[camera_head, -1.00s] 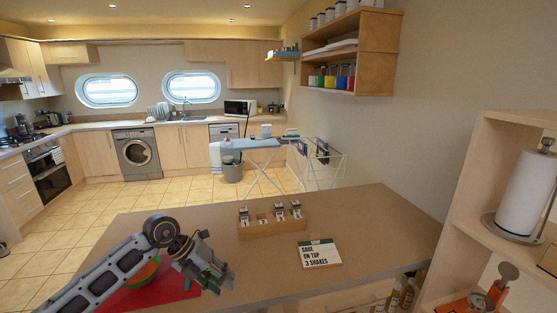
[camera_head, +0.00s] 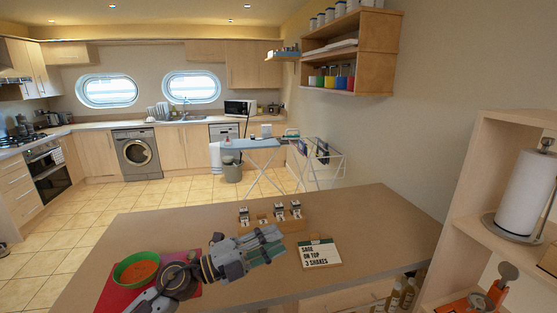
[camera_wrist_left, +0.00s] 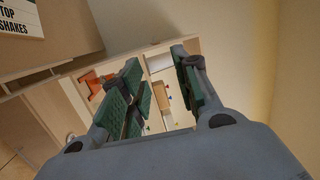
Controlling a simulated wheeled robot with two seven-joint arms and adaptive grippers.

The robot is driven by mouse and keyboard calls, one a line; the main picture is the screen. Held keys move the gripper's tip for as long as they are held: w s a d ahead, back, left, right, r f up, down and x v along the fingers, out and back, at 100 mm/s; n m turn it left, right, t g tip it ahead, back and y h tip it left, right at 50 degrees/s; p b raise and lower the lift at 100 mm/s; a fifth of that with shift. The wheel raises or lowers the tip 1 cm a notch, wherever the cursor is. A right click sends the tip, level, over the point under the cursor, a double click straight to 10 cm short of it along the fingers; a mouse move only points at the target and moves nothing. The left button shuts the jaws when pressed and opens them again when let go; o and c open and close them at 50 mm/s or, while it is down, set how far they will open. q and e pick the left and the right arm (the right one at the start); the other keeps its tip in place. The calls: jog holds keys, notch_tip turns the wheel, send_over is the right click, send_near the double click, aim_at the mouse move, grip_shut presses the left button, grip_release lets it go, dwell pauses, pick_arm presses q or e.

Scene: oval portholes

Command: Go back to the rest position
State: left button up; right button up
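My left gripper (camera_head: 276,240) is above the brown counter (camera_head: 350,220), with its fingers pointing right, between the wooden shaker rack and the sign card. In the left wrist view its green-padded fingers (camera_wrist_left: 158,75) stand apart with nothing held between them. My left arm comes in from the bottom left, over part of the red mat (camera_head: 112,293). A green bowl (camera_head: 120,271) with orange contents sits on that mat, left of my arm. My right gripper is not in view.
The rack (camera_head: 290,225) holds several shakers behind my left gripper. The sign card (camera_head: 320,254) reading "SAGE ON TOP 3 SHAKES" lies just right of the fingers. A shelf unit with a paper towel roll (camera_head: 523,194) stands at the right. The counter's right part is clear.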

pick_arm(q)
jog(key=w+a+n+t+y, duration=0.4)
jog(key=a+n+t+y, duration=0.8)
jog(key=n, duration=0.6)
jog(key=s+a+f+n+g+y, duration=0.2)
jog(key=a+f+n+g+y, duration=0.15)
jog(key=f, duration=0.35)
jog(key=s+a+f+n+g+y, duration=0.2)
jog(key=a+f+n+y, duration=0.25)
jog(key=f, duration=0.35)
jog(key=s+f+n+g+h, duration=0.1)
jog(key=s+f+g, duration=0.4)
jog(key=s+f, duration=0.45)
jog(key=s+f+n+g+h, duration=0.15)
jog(key=s+f+g, duration=0.45)
jog(key=s, duration=0.6)
notch_tip(320, 180, down, 33)
jog(key=s+g, duration=0.1)
jog(key=s, duration=0.2)
jog(key=s+a+f, duration=0.2)
jog(key=s+f, duration=0.7)
jog(key=s, duration=0.2)
jog(key=s+a+f+g, duration=0.1)
jog(key=s+a+f, duration=0.1)
jog(key=s+f, duration=0.8)
jog(key=shift+s+a+f+y, duration=0.3)
jog(key=shift+s+y, duration=0.15)
